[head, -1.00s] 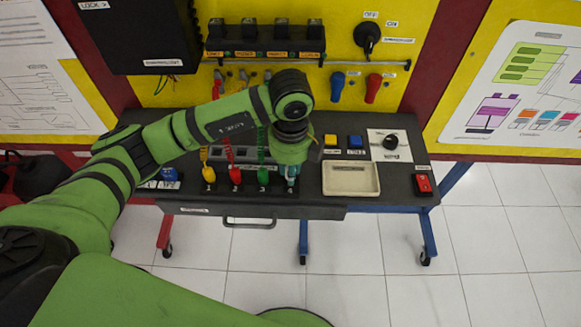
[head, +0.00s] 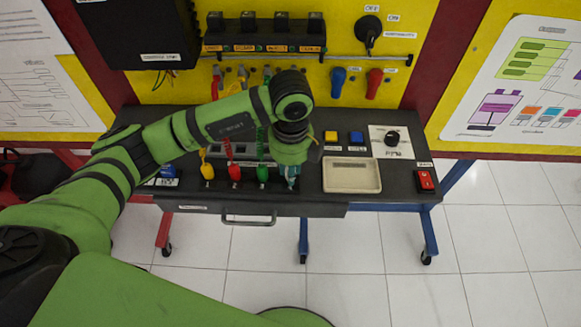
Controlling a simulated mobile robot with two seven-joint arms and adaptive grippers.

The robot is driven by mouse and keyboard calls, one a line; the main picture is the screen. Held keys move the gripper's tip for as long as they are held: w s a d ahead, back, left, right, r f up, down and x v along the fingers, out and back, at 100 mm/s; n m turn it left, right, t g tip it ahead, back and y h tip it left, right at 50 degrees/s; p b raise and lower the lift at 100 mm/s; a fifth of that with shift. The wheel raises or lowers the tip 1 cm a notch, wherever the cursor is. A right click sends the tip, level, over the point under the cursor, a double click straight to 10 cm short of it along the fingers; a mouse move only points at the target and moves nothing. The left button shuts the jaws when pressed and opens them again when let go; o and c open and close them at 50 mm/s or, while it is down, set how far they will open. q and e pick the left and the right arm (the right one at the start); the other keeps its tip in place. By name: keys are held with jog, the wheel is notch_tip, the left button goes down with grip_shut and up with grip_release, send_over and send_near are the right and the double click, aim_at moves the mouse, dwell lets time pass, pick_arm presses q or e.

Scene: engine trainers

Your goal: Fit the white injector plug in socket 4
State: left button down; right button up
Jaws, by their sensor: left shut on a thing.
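My left gripper (head: 291,183) points down at the front of the dark bench, at the right end of the row of plugs, over the place of socket 4. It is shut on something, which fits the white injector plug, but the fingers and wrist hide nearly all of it. I cannot tell whether the plug is seated in the socket. The yellow plug (head: 207,171), red plug (head: 234,173) and green plug (head: 262,174) stand to its left, each with a coloured cord. My right gripper is not in view.
A cream tray (head: 352,188) lies just right of my gripper. A bench drawer handle (head: 248,220) sticks out in front.

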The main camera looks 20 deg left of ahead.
pick_arm(q)
jog(key=shift+f, duration=0.15)
jog(key=c, duration=1.3)
grip_release()
jog(key=shift+r+p, duration=1.95)
jog(key=shift+r, duration=0.85)
jog(key=shift+r+p, duration=0.75)
jog(key=shift+r, duration=0.35)
jog(key=o, duration=0.5)
